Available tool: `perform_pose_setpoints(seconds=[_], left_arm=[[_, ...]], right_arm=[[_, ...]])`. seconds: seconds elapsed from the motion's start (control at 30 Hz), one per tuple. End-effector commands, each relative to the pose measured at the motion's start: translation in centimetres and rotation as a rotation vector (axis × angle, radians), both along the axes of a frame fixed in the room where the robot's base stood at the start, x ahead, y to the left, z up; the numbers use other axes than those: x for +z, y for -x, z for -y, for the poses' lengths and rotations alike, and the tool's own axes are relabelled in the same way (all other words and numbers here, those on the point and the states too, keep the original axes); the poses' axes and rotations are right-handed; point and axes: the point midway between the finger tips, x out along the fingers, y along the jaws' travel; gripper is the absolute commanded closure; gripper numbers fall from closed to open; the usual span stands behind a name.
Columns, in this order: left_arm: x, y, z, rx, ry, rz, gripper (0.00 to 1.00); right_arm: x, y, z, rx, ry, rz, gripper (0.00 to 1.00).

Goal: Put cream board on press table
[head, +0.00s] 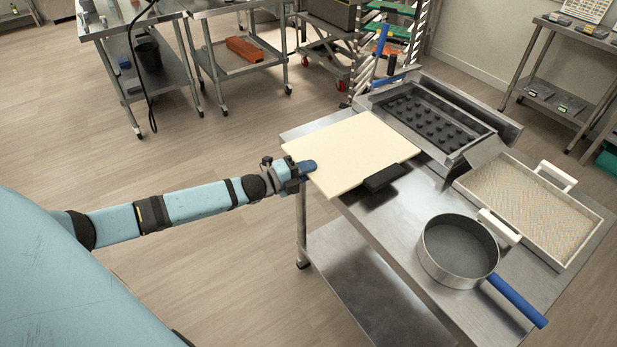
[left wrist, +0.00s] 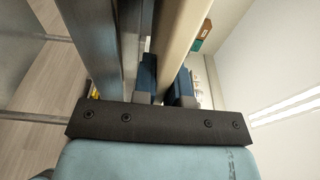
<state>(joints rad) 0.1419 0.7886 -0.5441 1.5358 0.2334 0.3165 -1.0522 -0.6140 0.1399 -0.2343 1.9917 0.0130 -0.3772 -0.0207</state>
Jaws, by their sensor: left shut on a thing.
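The cream board (head: 350,150) is over the far left part of a steel table (head: 390,235) in the head view. My left gripper (head: 308,166) is shut on the board's left edge. In the left wrist view, the board (left wrist: 182,35) sits edge-on between the two blue fingers (left wrist: 165,85). The board looks roughly level; I cannot tell whether it touches the table. A small black block (head: 384,178) shows at the board's near right edge. My right gripper is not in view.
A steel tray with a dark moulded insert (head: 440,117) lies behind the board. A white-handled tray of pale powder (head: 522,200) and a round sieve (head: 458,250) with a blue handle (head: 517,301) occupy the right side. Bare steel lies left of the sieve.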

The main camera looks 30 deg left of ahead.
Motion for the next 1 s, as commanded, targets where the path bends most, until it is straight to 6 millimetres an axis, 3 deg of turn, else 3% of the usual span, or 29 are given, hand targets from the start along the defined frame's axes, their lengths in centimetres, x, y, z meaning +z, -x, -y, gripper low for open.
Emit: perform_pose_setpoints(seconds=[0.2,0.6,0.63,0.7,1.0], left_arm=[[-2.6,-0.1,0.1,-0.001,0.003,0.004,1.0],[-3.3,-0.1,0.1,-0.001,0.002,0.004,1.0],[-3.4,0.0,0.0,0.0,0.0,0.0,0.8],[-3.4,0.0,0.0,0.0,0.001,0.0,0.64],[-3.2,0.0,0.0,0.0,0.0,0.0,0.62]], right_arm=[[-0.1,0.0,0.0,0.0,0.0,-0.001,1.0],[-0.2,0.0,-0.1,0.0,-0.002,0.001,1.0],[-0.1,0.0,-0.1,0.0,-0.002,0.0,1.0],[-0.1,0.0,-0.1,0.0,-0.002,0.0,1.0],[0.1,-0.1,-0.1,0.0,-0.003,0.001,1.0]])
